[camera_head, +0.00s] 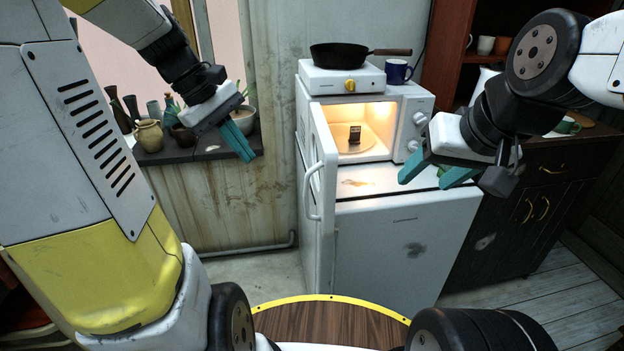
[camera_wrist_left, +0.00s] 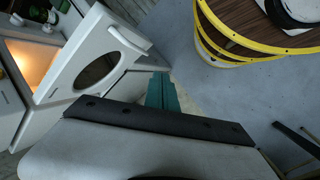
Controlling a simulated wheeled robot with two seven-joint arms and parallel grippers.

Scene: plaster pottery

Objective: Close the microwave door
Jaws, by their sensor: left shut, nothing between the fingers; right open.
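The white microwave (camera_head: 419,112) stands on a small white fridge, its lit cavity open to view. Its door (camera_head: 320,160) stands wide open, swung out toward me on the left side of the opening. A small dark object (camera_head: 355,134) is on the plate inside. My left gripper (camera_head: 246,157) is shut and empty, in the air to the left of the door. In the left wrist view the door (camera_wrist_left: 72,62) is left of the shut teal fingers (camera_wrist_left: 161,92). My right gripper (camera_head: 431,180) is open and empty, in front of the microwave's right side.
A hot plate (camera_head: 318,78) with a black pan (camera_head: 340,56) and a blue mug (camera_head: 397,71) are on top of the microwave. The fridge (camera_head: 400,245) is below. Pots (camera_head: 149,136) stand on the sill at left. A dark cabinet (camera_head: 530,205) is at right.

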